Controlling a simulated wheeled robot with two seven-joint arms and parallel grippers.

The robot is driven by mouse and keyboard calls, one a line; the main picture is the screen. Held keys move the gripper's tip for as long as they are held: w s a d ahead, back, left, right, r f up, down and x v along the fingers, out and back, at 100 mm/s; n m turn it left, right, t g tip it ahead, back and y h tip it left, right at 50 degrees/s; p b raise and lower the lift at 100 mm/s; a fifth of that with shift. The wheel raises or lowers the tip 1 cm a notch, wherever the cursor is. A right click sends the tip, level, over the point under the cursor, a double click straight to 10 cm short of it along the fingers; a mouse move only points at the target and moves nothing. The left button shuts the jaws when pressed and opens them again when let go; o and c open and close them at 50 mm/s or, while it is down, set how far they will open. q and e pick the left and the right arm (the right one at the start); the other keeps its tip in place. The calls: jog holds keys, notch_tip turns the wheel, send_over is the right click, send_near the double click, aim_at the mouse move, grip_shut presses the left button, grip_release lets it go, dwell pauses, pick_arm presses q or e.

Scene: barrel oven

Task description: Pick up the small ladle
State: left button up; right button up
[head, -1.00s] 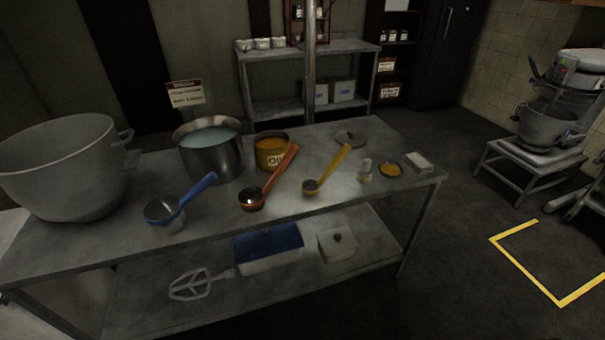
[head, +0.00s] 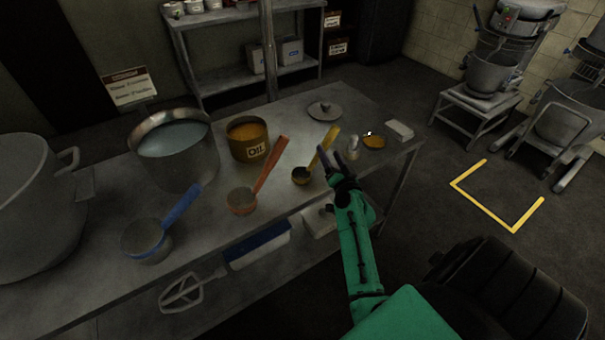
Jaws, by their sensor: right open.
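Three ladles lie on the metal table (head: 205,228). The smallest has a yellow handle (head: 323,150) and a small dark bowl (head: 301,176). A ladle with an orange handle (head: 269,166) lies to its left, and a larger one with a blue handle (head: 181,206) lies further left. My right gripper (head: 331,158) is open and empty. In the picture its fingers are just right of the yellow handle and partly overlap its edge; I cannot tell whether they touch it. My left gripper is not in view.
An oil tin (head: 247,140), a pot of pale liquid (head: 174,150) and a big grey pot (head: 35,215) stand on the table. A lid (head: 325,110), a small shaker (head: 353,147), an orange dish (head: 374,142) and a white block (head: 399,131) are near its right end.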

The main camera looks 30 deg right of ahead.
aim_at(326, 148)
jog(key=x, duration=0.4)
jog(key=shift+w+r, duration=0.1)
jog(key=shift+w, duration=0.3)
jog(key=shift+s, duration=0.1)
grip_shut()
